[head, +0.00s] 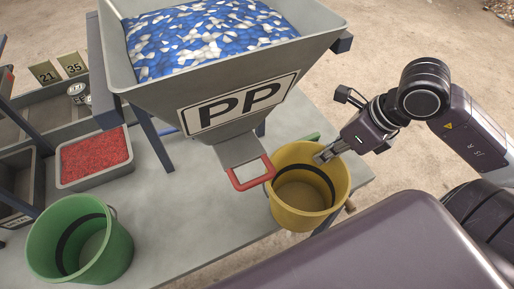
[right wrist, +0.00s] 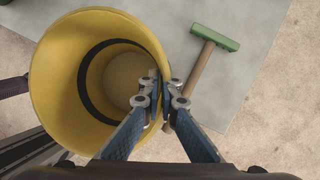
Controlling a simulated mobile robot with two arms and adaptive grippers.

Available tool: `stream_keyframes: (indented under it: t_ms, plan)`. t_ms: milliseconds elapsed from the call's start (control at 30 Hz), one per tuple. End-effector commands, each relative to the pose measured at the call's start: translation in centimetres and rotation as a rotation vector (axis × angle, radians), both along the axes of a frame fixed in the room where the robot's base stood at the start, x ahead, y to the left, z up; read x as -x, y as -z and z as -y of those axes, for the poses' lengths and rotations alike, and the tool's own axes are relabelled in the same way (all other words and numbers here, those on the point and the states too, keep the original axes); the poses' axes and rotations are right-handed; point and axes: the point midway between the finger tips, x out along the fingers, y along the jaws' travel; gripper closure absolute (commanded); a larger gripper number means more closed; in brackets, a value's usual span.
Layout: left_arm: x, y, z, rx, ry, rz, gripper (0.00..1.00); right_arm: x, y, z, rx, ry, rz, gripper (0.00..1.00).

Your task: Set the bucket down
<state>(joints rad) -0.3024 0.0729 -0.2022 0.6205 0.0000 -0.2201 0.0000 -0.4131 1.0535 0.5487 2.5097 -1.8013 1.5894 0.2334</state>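The yellow bucket (head: 290,212) is upright at the right end of the grey table, just right of the hopper's red-framed outlet. It looks empty, with a dark band inside. My right gripper (head: 323,156) is at its upper right rim. In the right wrist view the right gripper (right wrist: 160,90) has one finger inside the bucket (right wrist: 52,80) and one outside, closed on its wall. The bucket's underside is hidden, so I cannot tell whether it touches the table. My left gripper is not in view.
The PP hopper (head: 150,100) full of blue and white flakes stands over the table. A green bucket (head: 40,245) and a tray of red granules (head: 95,158) are at left. A green-headed tool (right wrist: 215,38) lies near the table's edge beside the yellow bucket.

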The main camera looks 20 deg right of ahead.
Motion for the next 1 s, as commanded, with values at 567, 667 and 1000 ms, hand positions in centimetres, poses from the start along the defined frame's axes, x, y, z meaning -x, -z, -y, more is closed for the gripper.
stream_keyframes:
  t_ms: [567, 667, 1000]
  plan:
    - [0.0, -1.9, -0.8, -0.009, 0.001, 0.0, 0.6, -4.7, -0.5, -3.6, -0.009, 0.003, 0.005, 1.0]
    - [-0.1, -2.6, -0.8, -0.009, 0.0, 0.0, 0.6, -5.7, -0.6, -4.3, -0.009, 0.003, 0.005, 1.0]
    - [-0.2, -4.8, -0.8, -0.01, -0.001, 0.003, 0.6, -9.2, -0.3, -7.1, -0.006, -0.001, 0.002, 1.0]
